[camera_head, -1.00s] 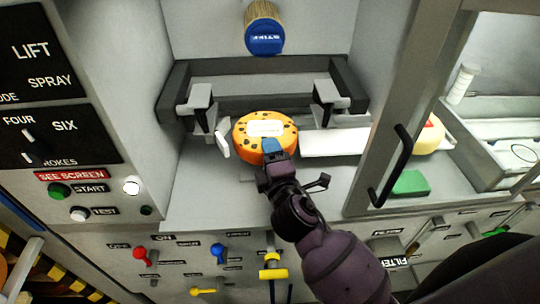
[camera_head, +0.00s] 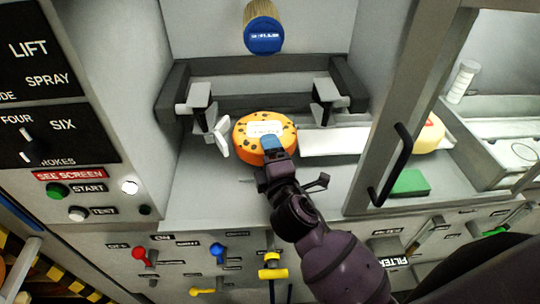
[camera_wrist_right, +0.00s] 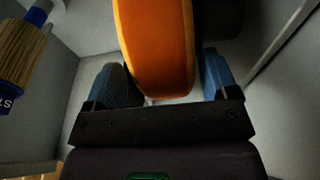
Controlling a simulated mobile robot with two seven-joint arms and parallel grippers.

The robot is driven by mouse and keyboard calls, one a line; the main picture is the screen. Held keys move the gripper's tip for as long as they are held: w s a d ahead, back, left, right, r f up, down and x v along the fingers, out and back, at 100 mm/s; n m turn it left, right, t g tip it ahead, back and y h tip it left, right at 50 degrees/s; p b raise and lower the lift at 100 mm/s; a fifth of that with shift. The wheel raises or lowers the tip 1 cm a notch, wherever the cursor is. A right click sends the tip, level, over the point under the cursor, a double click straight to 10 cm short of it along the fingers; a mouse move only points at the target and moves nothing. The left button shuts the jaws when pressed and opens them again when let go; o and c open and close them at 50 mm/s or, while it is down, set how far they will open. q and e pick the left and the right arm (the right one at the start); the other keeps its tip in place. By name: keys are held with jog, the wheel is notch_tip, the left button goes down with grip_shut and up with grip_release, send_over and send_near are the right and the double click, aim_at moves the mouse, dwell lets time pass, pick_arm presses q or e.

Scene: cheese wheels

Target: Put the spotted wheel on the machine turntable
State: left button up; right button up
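The spotted wheel (camera_head: 284,148) is orange with dark spots and a white label on top. It sits in the machine bay between two grey clamp-like brackets, at the left end of a white strip (camera_head: 335,141). My right gripper (camera_head: 271,145) reaches it from the front. In the right wrist view, the blue fingers (camera_wrist_right: 165,80) stand on either side of the orange wheel (camera_wrist_right: 158,45), with a narrow gap at the right finger. The turntable cannot be made out; the wheel and gripper may cover it. My left gripper is not in view.
A brush with a blue cap (camera_head: 264,38) hangs above the wheel. A white paddle (camera_head: 220,136) stands close at its left. A door frame with a black handle (camera_head: 390,166) is at the right, with another yellow wheel (camera_head: 429,135) and a green block (camera_head: 410,183) behind it.

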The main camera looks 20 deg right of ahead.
jog(key=shift+o, duration=0.5)
jog(key=shift+f, duration=0.25)
jog(key=s+b, duration=0.1)
jog(key=s, duration=0.9)
jog(key=shift+s+a+r+b, duration=0.15)
jog(key=shift+s+a+b, duration=0.15)
jog(key=shift+s+a, duration=0.1)
jog(key=shift+s, duration=0.1)
